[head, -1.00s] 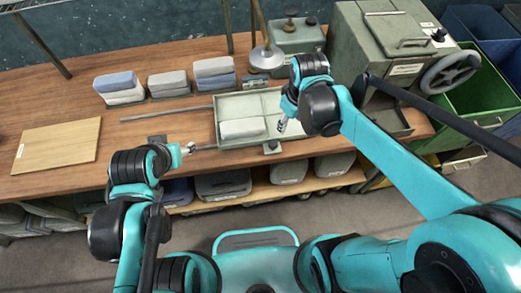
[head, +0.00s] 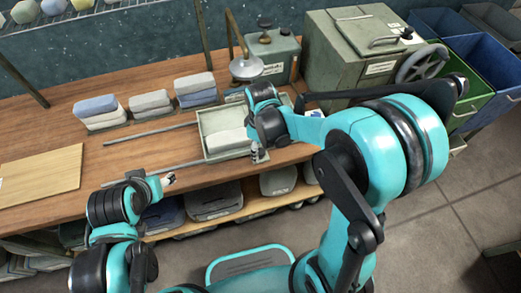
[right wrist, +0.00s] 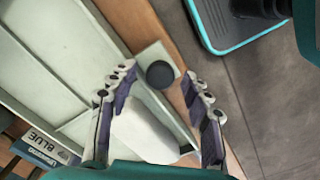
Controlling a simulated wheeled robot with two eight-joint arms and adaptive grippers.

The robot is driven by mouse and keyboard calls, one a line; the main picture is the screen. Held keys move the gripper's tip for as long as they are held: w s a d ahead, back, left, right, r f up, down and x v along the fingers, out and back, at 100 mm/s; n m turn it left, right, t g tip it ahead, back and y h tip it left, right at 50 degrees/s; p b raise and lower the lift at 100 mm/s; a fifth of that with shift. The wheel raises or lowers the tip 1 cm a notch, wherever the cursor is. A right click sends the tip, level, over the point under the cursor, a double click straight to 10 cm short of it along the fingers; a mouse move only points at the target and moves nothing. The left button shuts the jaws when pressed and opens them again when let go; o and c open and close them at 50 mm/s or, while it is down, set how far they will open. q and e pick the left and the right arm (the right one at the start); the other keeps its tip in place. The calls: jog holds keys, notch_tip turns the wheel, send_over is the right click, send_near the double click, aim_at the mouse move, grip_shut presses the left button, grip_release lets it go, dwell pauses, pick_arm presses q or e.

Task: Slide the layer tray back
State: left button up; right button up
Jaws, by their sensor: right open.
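The layer tray (head: 204,137) is a pale green, shallow tray with divided compartments, resting on the wooden bench. A white block (head: 228,139) lies in its front compartment. My right gripper (head: 257,156) is over the tray's front edge. In the right wrist view its open fingers (right wrist: 162,92) lie on either side of a dark round knob (right wrist: 160,75) on a plate at the tray's edge (right wrist: 172,118). I cannot tell whether they touch it. The knob is hidden in the head view. My left gripper (head: 168,179) is near the bench's front edge, apart from the tray; its jaws are too small to read.
Rails (head: 150,133) run left from the tray. Stacked grey and blue blocks (head: 150,104) stand behind them. A wooden board (head: 40,175) lies at left. A green press with a handwheel (head: 345,60) stands at right, beside green and blue bins (head: 465,70).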

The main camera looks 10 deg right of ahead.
grip_shut()
jog(key=shift+a, duration=0.1)
